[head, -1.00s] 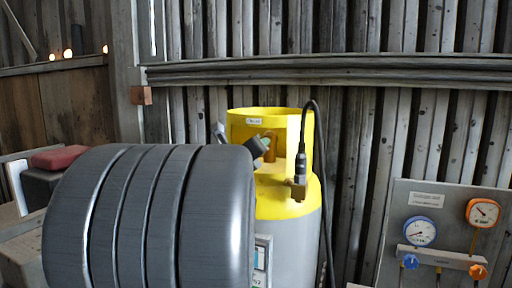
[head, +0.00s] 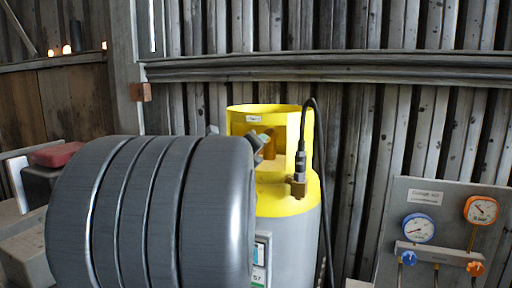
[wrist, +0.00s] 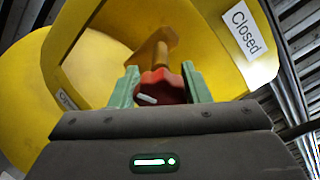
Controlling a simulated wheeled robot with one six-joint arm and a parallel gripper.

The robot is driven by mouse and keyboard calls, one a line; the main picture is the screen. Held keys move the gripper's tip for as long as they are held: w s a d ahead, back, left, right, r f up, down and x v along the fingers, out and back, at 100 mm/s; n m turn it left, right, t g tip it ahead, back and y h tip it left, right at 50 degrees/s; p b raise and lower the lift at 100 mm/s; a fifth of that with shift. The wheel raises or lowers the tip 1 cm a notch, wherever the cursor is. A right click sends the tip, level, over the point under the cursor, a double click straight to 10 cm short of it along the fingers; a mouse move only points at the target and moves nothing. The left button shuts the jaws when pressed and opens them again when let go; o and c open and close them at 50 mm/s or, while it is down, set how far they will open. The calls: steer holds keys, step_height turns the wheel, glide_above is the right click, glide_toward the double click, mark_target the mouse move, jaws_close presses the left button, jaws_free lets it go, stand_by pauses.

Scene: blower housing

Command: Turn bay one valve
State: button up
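The bay one cylinder, with a yellow collar (head: 246,118) and grey body, stands upright in the middle of the head view. In the wrist view its red valve knob (wrist: 161,88), with a white mark, sits on a brass stem inside the yellow collar (wrist: 85,62). My gripper (wrist: 160,86) has its two green fingers on either side of the knob, seemingly touching it, so it looks shut on it. A "Closed" label (wrist: 243,30) is on the collar at upper right; another label (wrist: 66,99) is partly hidden at left. In the head view my arm hides the knob.
A black hose (head: 318,150) rises from a brass fitting (head: 298,187) on the cylinder's right. A gauge panel (head: 440,225) stands further right. A red object (head: 58,153) lies at far left. A corrugated wall (head: 390,130) closes off the back.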

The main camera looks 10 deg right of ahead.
steer(key=o, duration=0.3)
steer(key=shift+o, duration=0.2)
steer(key=v, duration=1.4)
steer(key=shift+w, duration=0.1)
steer(key=x, duration=1.4)
